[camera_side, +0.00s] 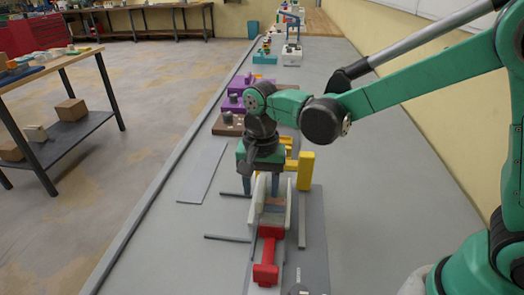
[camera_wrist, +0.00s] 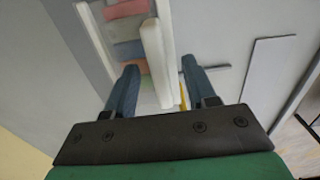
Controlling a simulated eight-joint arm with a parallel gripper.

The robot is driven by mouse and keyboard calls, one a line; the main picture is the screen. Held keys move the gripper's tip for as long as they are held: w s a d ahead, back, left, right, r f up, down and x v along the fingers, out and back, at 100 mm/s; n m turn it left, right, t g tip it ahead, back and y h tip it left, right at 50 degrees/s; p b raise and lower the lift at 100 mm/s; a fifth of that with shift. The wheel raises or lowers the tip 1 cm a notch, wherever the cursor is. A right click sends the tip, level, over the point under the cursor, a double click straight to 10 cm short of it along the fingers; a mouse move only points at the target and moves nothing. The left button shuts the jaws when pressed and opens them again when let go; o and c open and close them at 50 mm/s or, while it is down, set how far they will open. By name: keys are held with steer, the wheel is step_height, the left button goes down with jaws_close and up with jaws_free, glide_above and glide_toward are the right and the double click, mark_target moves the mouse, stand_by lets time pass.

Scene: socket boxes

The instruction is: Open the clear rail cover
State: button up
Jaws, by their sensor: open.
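My gripper (camera_side: 265,187) is open, pointing down over the rail assembly on the bench. In the wrist view its two blue fingers (camera_wrist: 159,78) stand apart, with a whitish upright wall (camera_wrist: 154,52) between them, nearer the left finger. I cannot tell whether a finger touches it. Left of this wall, muted coloured blocks (camera_wrist: 127,32) lie in a row in the channel. The side view shows pale walls (camera_side: 286,222) along the channel below my gripper. The clear cover is hard to tell apart from these walls, and its angle is unclear.
A red clamp-like part (camera_side: 266,258) sits at the near end of the rail. A yellow block (camera_side: 305,170) stands right behind my gripper. Grey bars (camera_side: 228,238) and a flat plate (camera_side: 203,172) lie left. Purple boxes (camera_side: 232,102) stand farther back. The bench's right side is clear.

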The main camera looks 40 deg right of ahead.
jaws_close()
stand_by(1.5)
